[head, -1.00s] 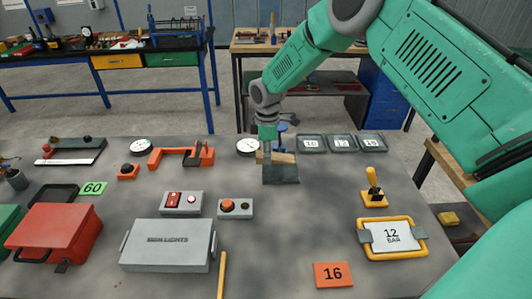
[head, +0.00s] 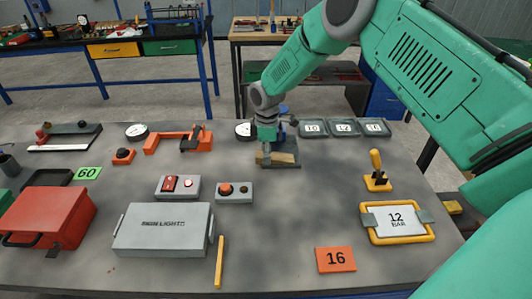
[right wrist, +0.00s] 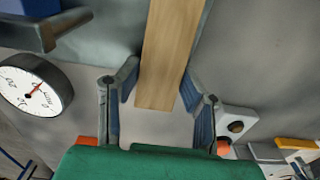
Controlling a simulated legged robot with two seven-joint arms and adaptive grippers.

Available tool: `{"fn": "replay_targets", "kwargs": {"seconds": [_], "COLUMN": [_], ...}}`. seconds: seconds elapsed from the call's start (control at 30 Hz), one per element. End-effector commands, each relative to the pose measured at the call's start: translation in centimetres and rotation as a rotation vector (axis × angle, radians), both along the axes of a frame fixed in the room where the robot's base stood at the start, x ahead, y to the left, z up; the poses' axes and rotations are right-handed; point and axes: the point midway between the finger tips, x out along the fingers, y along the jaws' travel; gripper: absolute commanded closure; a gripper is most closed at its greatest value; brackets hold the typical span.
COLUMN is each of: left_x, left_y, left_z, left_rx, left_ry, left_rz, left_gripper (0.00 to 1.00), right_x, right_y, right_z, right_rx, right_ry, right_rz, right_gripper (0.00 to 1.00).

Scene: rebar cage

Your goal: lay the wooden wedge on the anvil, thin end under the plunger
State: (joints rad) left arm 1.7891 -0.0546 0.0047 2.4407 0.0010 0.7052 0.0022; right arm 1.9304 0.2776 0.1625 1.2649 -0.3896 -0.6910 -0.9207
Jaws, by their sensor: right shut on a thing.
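My right gripper (head: 268,148) is shut on the wooden wedge (head: 282,158), a pale block seen side-on at the back middle of the table. The wedge is at the dark grey anvil plate (head: 293,165), low over it or touching it; I cannot tell which. In the right wrist view, the wedge (right wrist: 170,50) runs away from between the fingers (right wrist: 160,92), its far end cut off by the frame. A blue part (head: 284,124) of the press shows behind the gripper. The plunger itself is mostly hidden by my arm. My left gripper is out of view.
A round gauge (head: 244,129) stands just left of the gripper. Numbered grey trays (head: 344,128) are to the right. A yellow-handled lever (head: 376,172) and a 12 BAR panel (head: 396,221) are nearer right. A grey button box (head: 234,193) lies in front; the table right of it is clear.

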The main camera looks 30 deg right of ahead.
Motion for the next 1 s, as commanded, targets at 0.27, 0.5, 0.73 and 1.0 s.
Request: {"fn": "replay_targets", "kwargs": {"seconds": [0.27,0.5,0.73,1.0], "left_x": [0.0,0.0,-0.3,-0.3], "left_y": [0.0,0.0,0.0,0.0], "left_z": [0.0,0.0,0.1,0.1], "left_rx": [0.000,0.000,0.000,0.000], "left_ry": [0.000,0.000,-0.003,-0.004], "left_rz": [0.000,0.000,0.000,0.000], "left_gripper": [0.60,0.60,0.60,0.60], "right_x": [0.0,0.0,0.1,0.1], "right_y": [0.0,0.0,0.0,-0.1], "right_z": [0.0,0.0,1.3,6.8], "right_rx": [0.000,0.000,0.000,0.001], "right_ry": [0.000,0.000,-0.001,-0.003], "right_rz": [0.000,0.000,0.000,0.000], "right_gripper": [0.45,0.42,0.42,0.42]}}
